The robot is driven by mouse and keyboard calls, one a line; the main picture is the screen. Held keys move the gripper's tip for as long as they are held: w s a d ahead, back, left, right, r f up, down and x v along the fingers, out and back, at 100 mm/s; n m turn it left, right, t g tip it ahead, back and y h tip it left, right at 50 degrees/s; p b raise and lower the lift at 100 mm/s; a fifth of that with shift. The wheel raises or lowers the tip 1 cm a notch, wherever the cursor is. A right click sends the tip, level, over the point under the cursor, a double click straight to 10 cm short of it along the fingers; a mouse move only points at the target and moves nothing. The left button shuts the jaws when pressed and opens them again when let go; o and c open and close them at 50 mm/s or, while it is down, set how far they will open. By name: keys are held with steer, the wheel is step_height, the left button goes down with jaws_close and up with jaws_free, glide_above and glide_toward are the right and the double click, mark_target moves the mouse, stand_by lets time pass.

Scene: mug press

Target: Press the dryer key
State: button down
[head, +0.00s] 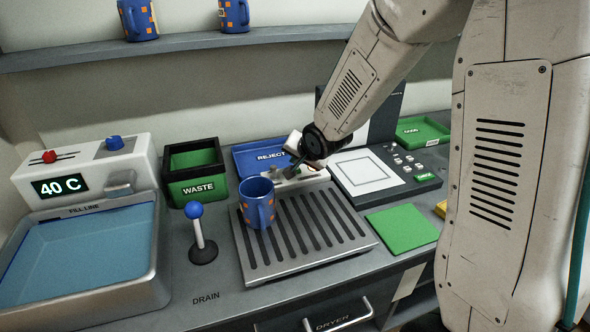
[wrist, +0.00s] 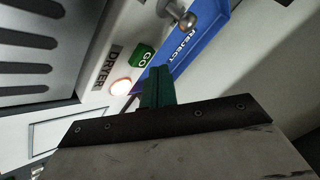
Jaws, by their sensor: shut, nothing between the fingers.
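The dryer key is a green key marked GO (wrist: 142,54), beside a DRYER label (wrist: 105,68) on a pale panel in the wrist view. A round lamp (wrist: 121,87) next to it glows white with a reddish rim. My gripper (wrist: 158,72) is shut and empty, its dark green-tinged fingertips close beside the key; whether they touch it I cannot tell. In the head view my gripper (head: 292,174) is low over the pale panel (head: 308,179) behind the slotted rack and partly hides it. A blue mug with orange squares (head: 258,205) stands upright on the rack (head: 310,258).
A blue REJECT tray (head: 247,160) lies behind the panel, with a metal knob (wrist: 187,20) near it in the wrist view. A green WASTE bin (head: 193,190), blue-knobbed lever (head: 198,235) and water basin (head: 80,255) stand left. A keypad unit (head: 385,170) is right.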

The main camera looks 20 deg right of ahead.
steer(key=shift+r, duration=2.5)
steer(key=shift+s+d+f+n, duration=0.2)
steer(key=shift+d+n, duration=0.05)
steer(key=shift+n, duration=0.25)
steer(key=s+d+f+g+h, duration=0.1)
steer(key=s+d+f+n+g, duration=0.1)
steer(key=s, duration=0.1)
steer(key=shift+d+h, duration=0.35)
steer(key=shift+h, duration=0.05)
steer(key=s, duration=0.1)
steer(key=s+d+g, duration=0.1)
steer(key=s+n+h, duration=0.1)
steer(key=shift+s+d, duration=0.25)
steer(key=shift+d, duration=0.05)
steer(key=s+a+r+n+g, duration=0.1)
steer(key=s+r, duration=0.2)
steer(key=s, duration=0.7)
steer(key=s+a+r+n+g+y, duration=0.1)
steer(key=s+r, duration=0.3)
steer(key=s, duration=0.6)
steer(key=s+a+r+n+g+y, duration=0.1)
steer(key=s+a+r+n+g, duration=0.1)
steer(key=s, duration=0.8)
step_height(320, 180, up, 2)
steer(key=shift+a+n+g, duration=0.4)
steer(key=shift+n, duration=0.3)
